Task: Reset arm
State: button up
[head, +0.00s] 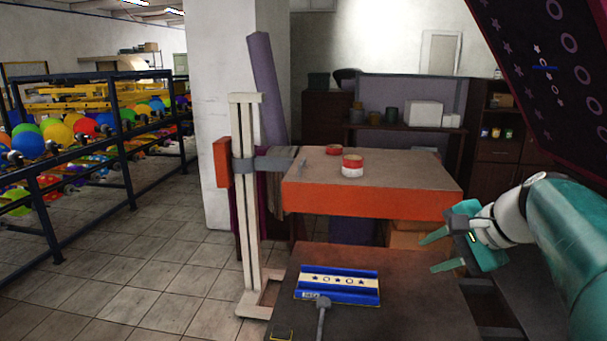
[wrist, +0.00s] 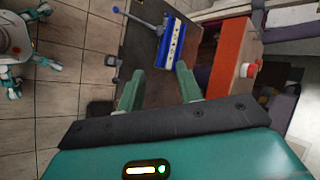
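My gripper (head: 437,252) is at the right in the head view, at the end of my teal arm. Its two green fingers are spread apart with nothing between them. In the wrist view the same open fingers (wrist: 160,88) point toward the brown work table (wrist: 139,45). On that table (head: 420,300) lies a blue tray (head: 337,287) with a pale strip of star and ring shapes. The gripper is to the right of the tray and apart from it.
A dark patterned panel (head: 550,70) overhangs the upper right. Tiled floor is free at left.

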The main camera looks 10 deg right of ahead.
jog(key=s+a+f+n+g+h, duration=0.1)
jog(key=s+a+f+n+h, duration=0.3)
jog(key=s+a+f+n, duration=0.8)
jog(key=s+a+n, duration=0.2)
jog(key=a, duration=0.1)
jog(key=shift+s+g, duration=0.25)
jog(key=shift+g, duration=0.15)
jog(key=shift+d, duration=0.2)
